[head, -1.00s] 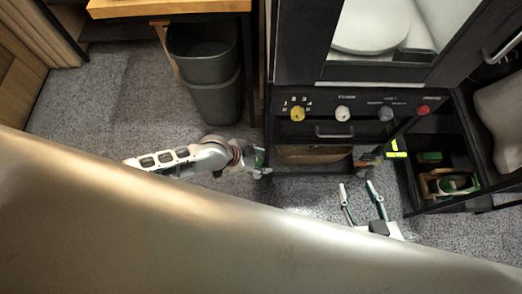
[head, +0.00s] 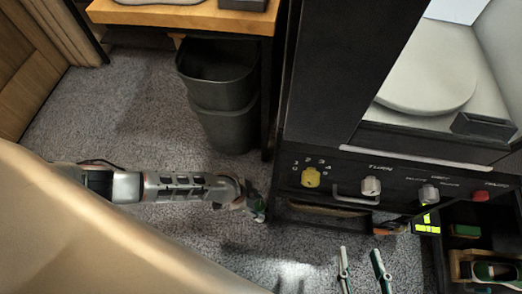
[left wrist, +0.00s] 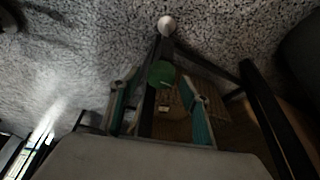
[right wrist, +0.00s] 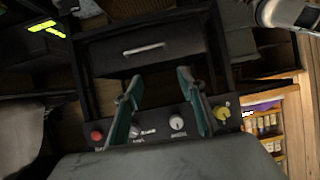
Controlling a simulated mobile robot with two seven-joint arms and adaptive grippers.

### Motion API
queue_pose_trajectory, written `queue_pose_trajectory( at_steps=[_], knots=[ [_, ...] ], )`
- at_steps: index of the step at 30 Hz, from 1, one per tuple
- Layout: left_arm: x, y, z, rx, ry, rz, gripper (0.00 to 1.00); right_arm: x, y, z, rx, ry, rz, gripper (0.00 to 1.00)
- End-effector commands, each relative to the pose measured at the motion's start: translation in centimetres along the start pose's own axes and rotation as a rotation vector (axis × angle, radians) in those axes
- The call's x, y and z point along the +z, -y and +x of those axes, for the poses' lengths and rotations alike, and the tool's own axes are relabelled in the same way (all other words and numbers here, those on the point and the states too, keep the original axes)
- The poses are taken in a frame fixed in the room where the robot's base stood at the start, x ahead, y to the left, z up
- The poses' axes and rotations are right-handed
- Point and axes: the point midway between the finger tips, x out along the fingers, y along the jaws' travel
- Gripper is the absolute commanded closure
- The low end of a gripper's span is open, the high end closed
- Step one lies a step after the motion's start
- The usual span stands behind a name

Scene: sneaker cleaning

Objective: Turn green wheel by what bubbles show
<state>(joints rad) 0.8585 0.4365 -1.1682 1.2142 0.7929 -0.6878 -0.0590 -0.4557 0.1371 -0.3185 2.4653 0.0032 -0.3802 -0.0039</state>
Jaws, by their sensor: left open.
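A round green disc, which looks like the green wheel (left wrist: 161,74), shows in the left wrist view between the tips of my left gripper (left wrist: 158,98). Its fingers are apart and I cannot tell whether they touch it. In the head view my left gripper (head: 257,207) is at the lower left of the dark machine (head: 350,160); the wheel is not clear there. My right gripper (head: 362,258) is open and empty in front of the machine; in the right wrist view its fingers (right wrist: 160,85) frame the panel from afar. I see no bubbles clearly.
The panel has a yellow knob (head: 310,177), a white knob (head: 371,186), a grey knob (head: 428,194) and a red button (head: 480,196). A label reads TURN. A grey bin (head: 222,90) stands left. A compartment with a green-and-white shoe (head: 493,271) is at right.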

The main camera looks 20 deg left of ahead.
Motion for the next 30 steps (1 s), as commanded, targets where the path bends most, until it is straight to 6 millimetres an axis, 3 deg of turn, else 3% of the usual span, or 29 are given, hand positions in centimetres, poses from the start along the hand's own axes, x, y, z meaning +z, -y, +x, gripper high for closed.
queue_pose_trajectory(
  at_steps=[10, 11, 15, 23, 27, 30],
  knots=[
    [-0.2, 0.1, 0.5, -0.002, -0.003, 0.001, 0.54, -0.5, 0.1, 0.0, -0.002, -0.013, 0.010, 0.60],
    [-0.2, 0.1, 0.5, -0.002, -0.003, 0.001, 0.56, -0.5, 0.1, 0.0, -0.002, -0.013, 0.010, 0.60],
    [-0.2, 0.1, 0.5, -0.002, -0.002, 0.000, 0.92, -0.5, 0.1, 0.0, -0.002, -0.012, 0.010, 0.60],
    [0.0, 0.0, 0.7, 0.013, 0.000, 0.028, 0.92, 0.3, 0.3, 0.1, -0.004, 0.000, 0.016, 0.60],
    [0.3, -0.1, 1.0, 0.057, 0.002, 0.124, 0.92, 1.1, 0.8, 0.2, -0.016, 0.008, 0.048, 0.60],
    [0.5, -0.2, 1.0, 0.096, 0.003, 0.213, 0.92, 0.5, 1.6, 0.4, -0.032, -0.015, 0.108, 0.60]
  ],
)
